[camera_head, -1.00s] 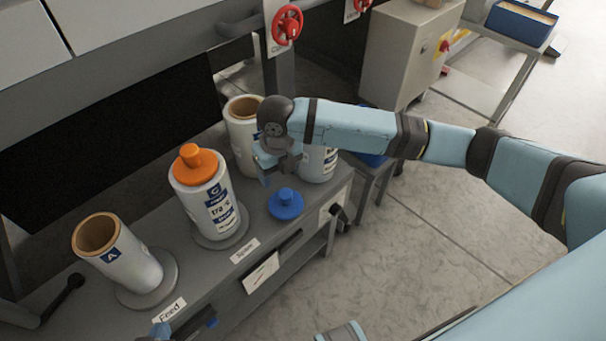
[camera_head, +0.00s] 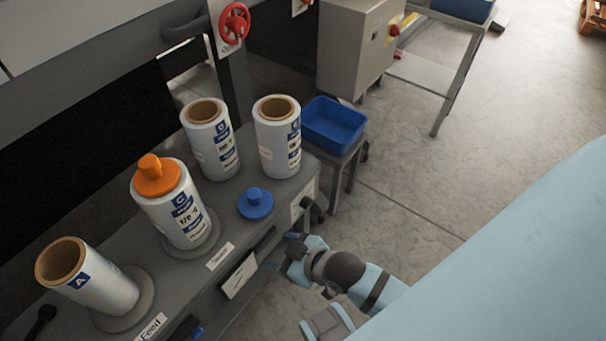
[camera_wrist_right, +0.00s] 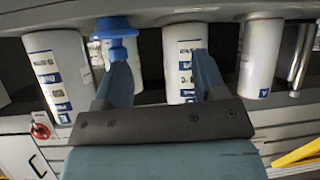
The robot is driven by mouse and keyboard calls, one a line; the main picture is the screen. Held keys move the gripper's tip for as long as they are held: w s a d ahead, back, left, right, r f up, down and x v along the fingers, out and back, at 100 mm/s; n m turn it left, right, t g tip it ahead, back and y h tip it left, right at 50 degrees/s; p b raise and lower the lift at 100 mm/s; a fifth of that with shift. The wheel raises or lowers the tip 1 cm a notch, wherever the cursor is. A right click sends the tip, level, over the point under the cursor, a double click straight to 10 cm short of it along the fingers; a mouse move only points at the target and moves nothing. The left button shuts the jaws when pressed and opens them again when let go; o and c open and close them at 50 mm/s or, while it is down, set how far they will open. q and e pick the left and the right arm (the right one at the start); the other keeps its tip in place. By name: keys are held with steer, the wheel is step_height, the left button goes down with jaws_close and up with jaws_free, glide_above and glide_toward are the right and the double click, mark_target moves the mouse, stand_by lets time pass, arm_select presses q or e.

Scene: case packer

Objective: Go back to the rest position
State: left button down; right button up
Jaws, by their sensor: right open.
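My right gripper (camera_head: 287,250) is low at the front side of the bench, right of the label plates. In the right wrist view its two blue fingers (camera_wrist_right: 163,75) are spread apart with nothing held between them. The bench's white rolls and a blue knobbed cap (camera_wrist_right: 115,27) appear beyond the fingers. In the head view the blue cap (camera_head: 255,204) lies on the bench top, apart from the gripper. My left gripper is not in view.
The grey bench (camera_head: 232,222) carries roll A (camera_head: 92,283), tilted, a roll with an orange cap (camera_head: 172,203) and two open-topped rolls, (camera_head: 212,140) and (camera_head: 277,137). A blue bin (camera_head: 334,125) stands on a side stand. The floor (camera_head: 440,190) to the right is open.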

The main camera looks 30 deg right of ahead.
steer(key=s+d+m, duration=0.1)
steer(key=s+d+m+h, duration=0.1)
steer(key=d, duration=0.1)
steer(key=shift+s+d+f+m+t, duration=0.1)
steer(key=shift+s+f+m+t, duration=0.2)
steer(key=shift+s+m, duration=0.1)
steer(key=shift+r, duration=0.1)
